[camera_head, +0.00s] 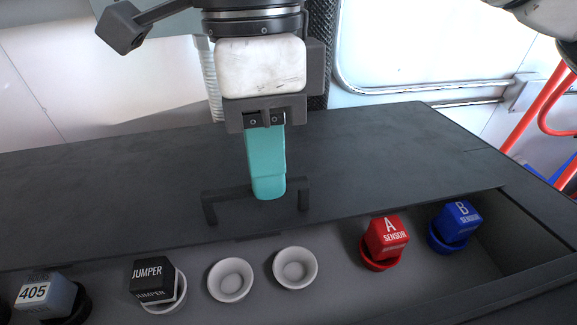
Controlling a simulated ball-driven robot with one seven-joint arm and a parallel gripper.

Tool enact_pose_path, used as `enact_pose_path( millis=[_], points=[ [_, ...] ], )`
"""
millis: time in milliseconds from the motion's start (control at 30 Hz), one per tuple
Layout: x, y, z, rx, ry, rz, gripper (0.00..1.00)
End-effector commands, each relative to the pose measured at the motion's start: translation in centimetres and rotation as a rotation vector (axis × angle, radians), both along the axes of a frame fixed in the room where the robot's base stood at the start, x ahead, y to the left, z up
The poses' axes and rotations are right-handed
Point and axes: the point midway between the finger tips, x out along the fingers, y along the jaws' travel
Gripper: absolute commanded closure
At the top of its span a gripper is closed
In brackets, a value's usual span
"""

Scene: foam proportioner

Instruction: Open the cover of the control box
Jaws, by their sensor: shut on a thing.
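The dark grey cover (400,153) of the control box lies over the back of the box, and the front of the box is uncovered. A dark bar handle (219,198) stands up from the cover near its front edge. My gripper (268,190) comes down from above with teal fingers and is shut on the handle at about its middle. The fingers hide the part of the handle between them.
In the open front stand a red "A SENSOR" block (387,238), a blue "B SENSOR" block (457,222), a black "JUMPER" block (154,279), a grey "405" block (45,297) and two empty white round sockets (230,281) (295,268). Red tubing (552,100) is at right.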

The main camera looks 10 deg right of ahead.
Motion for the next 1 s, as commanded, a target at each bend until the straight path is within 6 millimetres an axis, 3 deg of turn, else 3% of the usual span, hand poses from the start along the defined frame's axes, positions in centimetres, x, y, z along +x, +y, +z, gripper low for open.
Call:
enact_pose_path(
  millis=[100, 300, 767, 800, 1000],
  points=[
    [2.5, 0.1, -0.3, 0.002, 0.0, -0.005, 1.0],
    [5.0, 0.1, -0.8, 0.002, -0.001, -0.003, 1.0],
    [5.7, 0.1, -0.9, 0.003, -0.001, -0.002, 1.0],
    [5.7, 0.1, -0.9, 0.003, -0.001, -0.002, 0.86],
    [5.7, 0.1, -1.0, 0.002, -0.001, -0.001, 0.67]
  ],
)
